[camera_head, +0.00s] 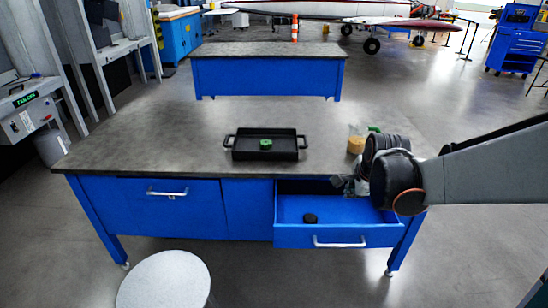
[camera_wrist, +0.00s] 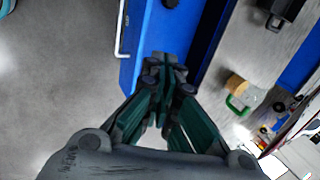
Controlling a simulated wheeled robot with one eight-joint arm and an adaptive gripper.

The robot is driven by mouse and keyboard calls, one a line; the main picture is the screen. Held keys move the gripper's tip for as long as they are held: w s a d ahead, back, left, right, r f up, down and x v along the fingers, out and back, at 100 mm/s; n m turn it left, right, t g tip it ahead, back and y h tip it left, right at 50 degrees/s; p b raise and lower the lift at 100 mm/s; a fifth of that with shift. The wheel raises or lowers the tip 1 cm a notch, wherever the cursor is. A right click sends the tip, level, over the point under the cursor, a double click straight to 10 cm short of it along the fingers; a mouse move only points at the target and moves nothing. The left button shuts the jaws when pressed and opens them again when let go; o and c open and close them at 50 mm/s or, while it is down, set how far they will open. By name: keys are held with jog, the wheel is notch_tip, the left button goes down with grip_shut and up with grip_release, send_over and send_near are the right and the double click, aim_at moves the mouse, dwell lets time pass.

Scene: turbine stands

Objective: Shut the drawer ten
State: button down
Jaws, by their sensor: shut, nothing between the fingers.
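A blue drawer (camera_head: 338,237) on the right of the near workbench stands pulled out, with a silver handle (camera_head: 340,244) on its front; no number is readable on it. A small black round object (camera_head: 310,218) lies inside. The drawer also shows in the wrist view (camera_wrist: 150,45), with its handle (camera_wrist: 119,35) to the left. My gripper (camera_head: 345,184) is at the drawer's right part, near the bench edge; in the wrist view its closed fingertips (camera_wrist: 166,63) overlap the drawer. It holds nothing. I cannot tell whether it touches the drawer.
The grey bench top (camera_head: 195,135) carries a black tray (camera_head: 240,148) with a green item (camera_head: 266,144) in it, and a tan-filled container (camera_head: 356,144) near my arm. A shut left drawer (camera_head: 140,197) and a white round stool (camera_head: 165,283) are at the left. Floor in front is otherwise clear.

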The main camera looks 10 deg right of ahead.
jog(key=s+d+f+m+g+b, duration=0.15)
jog(key=s+d+f+m, duration=0.25)
jog(key=d+f+m, duration=0.6)
jog(key=s+d+f+m+b, duration=0.2)
jog(key=s+d+f+m, duration=0.1)
jog(key=d+f+m, duration=0.65)
jog(key=n+b, duration=0.2)
jog(key=b, duration=0.3)
send_near(394, 242)
jog(key=shift+a+f, duration=1.15)
jog(key=shift+f, duration=1.25)
jog(key=shift+w+m, duration=0.25)
jog(key=shift+w, duration=0.05)
